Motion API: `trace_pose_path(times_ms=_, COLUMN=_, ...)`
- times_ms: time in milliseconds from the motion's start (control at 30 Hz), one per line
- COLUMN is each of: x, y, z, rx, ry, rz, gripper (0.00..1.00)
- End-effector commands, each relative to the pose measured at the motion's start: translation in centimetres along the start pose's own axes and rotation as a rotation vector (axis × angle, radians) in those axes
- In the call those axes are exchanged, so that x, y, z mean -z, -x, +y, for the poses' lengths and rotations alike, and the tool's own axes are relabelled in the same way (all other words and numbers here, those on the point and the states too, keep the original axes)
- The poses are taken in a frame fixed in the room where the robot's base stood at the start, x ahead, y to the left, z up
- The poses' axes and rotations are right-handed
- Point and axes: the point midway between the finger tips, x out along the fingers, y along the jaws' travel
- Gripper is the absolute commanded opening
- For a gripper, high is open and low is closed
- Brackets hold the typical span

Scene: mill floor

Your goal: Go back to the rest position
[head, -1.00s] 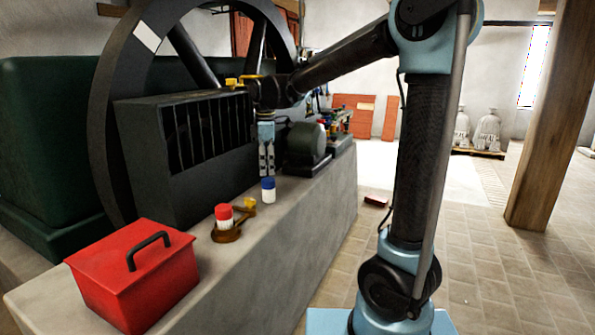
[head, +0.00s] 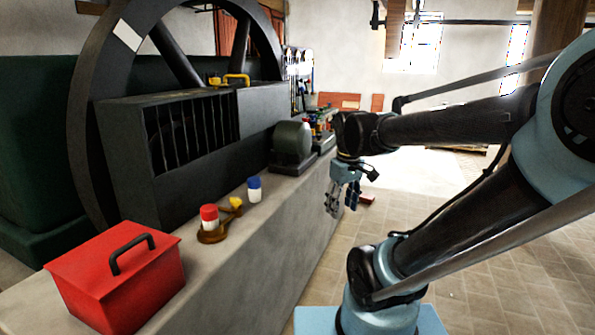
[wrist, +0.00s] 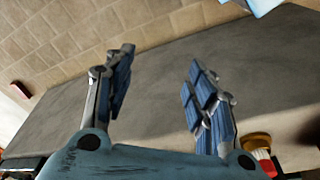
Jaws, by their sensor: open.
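My gripper (head: 338,200) hangs in the air beside the right edge of the concrete ledge, over the tiled floor side in the head view. In the wrist view its two fingers (wrist: 160,90) are spread apart with nothing between them. The gripper is clear of the ledge objects. My arm reaches in from the right of the head view.
On the concrete ledge (head: 245,250) stand a red toolbox (head: 115,272), a red-capped bottle (head: 209,218) on a brown holder, a blue-capped bottle (head: 254,190) and a dark motor (head: 291,146). A big flywheel (head: 88,105) rises behind.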

Motion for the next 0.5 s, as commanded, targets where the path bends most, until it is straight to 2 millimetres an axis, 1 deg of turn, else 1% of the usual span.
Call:
trace_pose_path(times_ms=33, x=-1.6, y=-0.8, z=0.2, rx=-0.006, ry=-0.062, rz=0.005, gripper=0.51)
trace_pose_path(times_ms=200, x=-6.0, y=-3.4, z=0.4, rx=-0.023, ry=-0.264, rz=0.02, gripper=0.51)
trace_pose_path(times_ms=300, x=-8.1, y=-4.9, z=0.4, rx=-0.032, ry=-0.369, rz=0.031, gripper=0.51)
trace_pose_path(times_ms=400, x=-9.6, y=-6.1, z=0.3, rx=-0.039, ry=-0.449, rz=0.038, gripper=0.51)
trace_pose_path(times_ms=500, x=-10.6, y=-6.9, z=0.3, rx=-0.043, ry=-0.501, rz=0.043, gripper=0.51)
